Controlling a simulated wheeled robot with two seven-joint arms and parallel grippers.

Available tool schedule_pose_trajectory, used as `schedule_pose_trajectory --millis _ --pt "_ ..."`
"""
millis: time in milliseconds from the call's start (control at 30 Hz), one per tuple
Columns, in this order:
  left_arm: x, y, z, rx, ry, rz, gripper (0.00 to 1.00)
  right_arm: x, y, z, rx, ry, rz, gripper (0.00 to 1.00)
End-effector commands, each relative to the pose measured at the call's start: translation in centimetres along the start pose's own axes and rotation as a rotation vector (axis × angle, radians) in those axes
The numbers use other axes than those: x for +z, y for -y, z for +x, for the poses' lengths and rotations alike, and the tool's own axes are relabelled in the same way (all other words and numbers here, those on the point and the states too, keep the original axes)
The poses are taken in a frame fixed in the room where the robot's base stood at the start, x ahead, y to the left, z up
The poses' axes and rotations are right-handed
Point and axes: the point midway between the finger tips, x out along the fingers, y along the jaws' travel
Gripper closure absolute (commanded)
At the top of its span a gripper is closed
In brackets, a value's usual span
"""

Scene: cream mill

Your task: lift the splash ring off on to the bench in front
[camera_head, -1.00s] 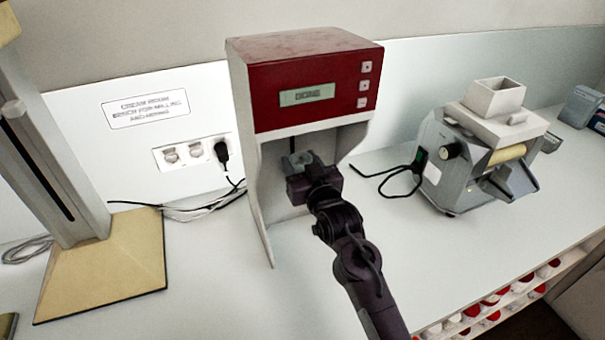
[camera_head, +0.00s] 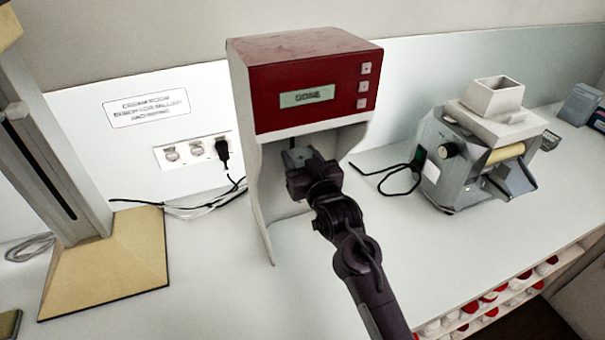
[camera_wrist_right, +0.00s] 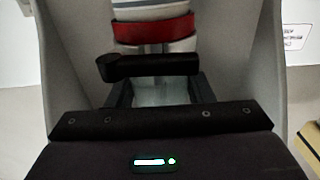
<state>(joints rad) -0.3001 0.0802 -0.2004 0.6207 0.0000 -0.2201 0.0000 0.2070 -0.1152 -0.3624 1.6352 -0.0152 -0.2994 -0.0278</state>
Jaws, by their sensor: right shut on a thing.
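The red-topped mill (camera_head: 315,75) stands on the bench with its front bay open. My right gripper (camera_head: 300,164) reaches into this bay, under the red head. It is shut on a pale grey piece (camera_head: 297,156), which I take to be the splash ring. That piece also shows between the fingers in the right wrist view (camera_wrist_right: 160,92). Most of its outline is hidden by the gripper. Beyond it in the wrist view are a dark bar (camera_wrist_right: 150,66) and a red band (camera_wrist_right: 153,30) around a pale column. My left gripper is not in view.
The bench (camera_head: 230,300) in front of the mill is clear. A grey machine with a white hopper (camera_head: 480,150) stands at right. A column on a tan base (camera_head: 110,270) stands at left. Black cables (camera_head: 395,185) lie beside the mill. Sockets are on the wall panel.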

Motion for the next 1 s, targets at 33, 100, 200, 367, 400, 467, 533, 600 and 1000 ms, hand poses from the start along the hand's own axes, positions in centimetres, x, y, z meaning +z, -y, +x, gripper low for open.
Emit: schedule_pose_trajectory --millis 33,100,200,367,400,467,533,600,1000 --pt "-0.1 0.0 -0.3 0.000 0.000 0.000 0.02 -0.3 0.0 0.0 0.000 -0.001 0.000 0.75" --pt "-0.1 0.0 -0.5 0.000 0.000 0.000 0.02 -0.7 0.0 0.0 0.000 -0.001 0.000 0.75" --pt "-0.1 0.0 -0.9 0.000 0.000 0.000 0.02 -1.1 0.0 0.0 0.000 -0.001 0.000 0.75" --pt "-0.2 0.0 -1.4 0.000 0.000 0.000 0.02 -1.7 0.0 0.0 0.000 -0.001 0.000 0.75" --pt "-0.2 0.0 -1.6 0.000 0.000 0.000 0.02 -1.9 0.0 0.0 0.000 -0.001 0.000 0.75" --pt "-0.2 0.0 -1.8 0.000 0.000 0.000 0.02 -2.1 0.0 0.0 0.000 -0.001 0.000 0.75" --pt "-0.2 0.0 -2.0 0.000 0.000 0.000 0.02 -2.4 0.0 0.0 0.000 -0.001 0.000 0.75" --pt "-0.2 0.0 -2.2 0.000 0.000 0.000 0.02 -2.6 0.0 0.0 0.000 -0.001 0.000 0.75" --pt "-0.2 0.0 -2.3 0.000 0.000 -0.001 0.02 -2.8 0.0 -0.1 0.000 0.000 0.000 0.75"
